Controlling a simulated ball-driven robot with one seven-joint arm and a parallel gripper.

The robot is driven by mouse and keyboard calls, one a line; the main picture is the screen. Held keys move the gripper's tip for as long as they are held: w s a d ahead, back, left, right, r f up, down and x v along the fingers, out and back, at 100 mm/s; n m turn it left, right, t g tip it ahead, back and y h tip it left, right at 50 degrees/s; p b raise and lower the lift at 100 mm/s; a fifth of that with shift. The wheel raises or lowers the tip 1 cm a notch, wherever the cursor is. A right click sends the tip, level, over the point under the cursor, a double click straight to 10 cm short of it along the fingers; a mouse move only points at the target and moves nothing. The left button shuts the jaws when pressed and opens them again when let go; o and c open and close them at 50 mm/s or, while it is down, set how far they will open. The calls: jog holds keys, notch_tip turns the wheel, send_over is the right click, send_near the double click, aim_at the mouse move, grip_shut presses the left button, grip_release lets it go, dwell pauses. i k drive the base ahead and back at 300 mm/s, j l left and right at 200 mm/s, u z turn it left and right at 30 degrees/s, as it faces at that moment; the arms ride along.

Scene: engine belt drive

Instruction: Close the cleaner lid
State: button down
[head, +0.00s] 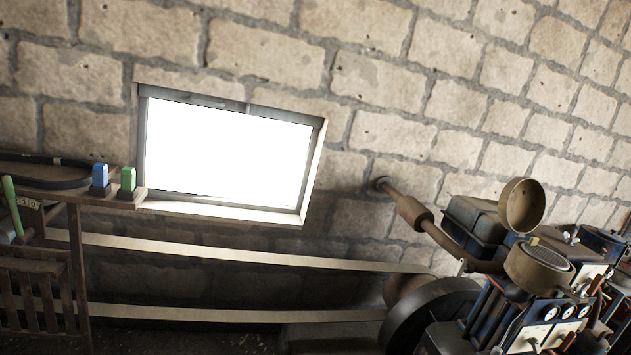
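The air cleaner (537,268) is a round tan canister on top of the engine at the right of the head view, with a grey mesh disc (545,256) showing in its open top. Its lid (522,206), a round tan cap, stands tilted up above the canister's back edge, open. My gripper is not in the picture, so its place and state do not show.
The engine (535,325) has gauges, a large dark flywheel (425,315) and an exhaust pipe (435,228) into the brick wall. A long belt (240,253) runs left to a wooden bench (60,195) with a blue block (100,176) and a green block (128,180). A bright window (228,152) is behind.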

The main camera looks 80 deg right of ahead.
aim_at(522, 204)
jog(key=i+z, duration=0.65)
jog(key=i+j+z, duration=0.1)
jog(key=i+z, duration=0.25)
jog(key=i+l+z, duration=0.2)
jog(key=z, duration=0.25)
jog(key=i+z, duration=0.25)
jog(key=z, duration=0.15)
jog(key=i+z, duration=0.3)
jog(key=z, duration=0.15)
jog(key=i+z, duration=0.25)
jog(key=z, duration=0.2)
jog(key=i+j+z, duration=0.2)
jog(key=z, duration=0.2)
jog(key=i+l+z, duration=0.2)
jog(key=i+z, duration=0.15)
jog(key=z, duration=0.15)
jog(key=i+z, duration=0.35)
jog(key=z, duration=0.15)
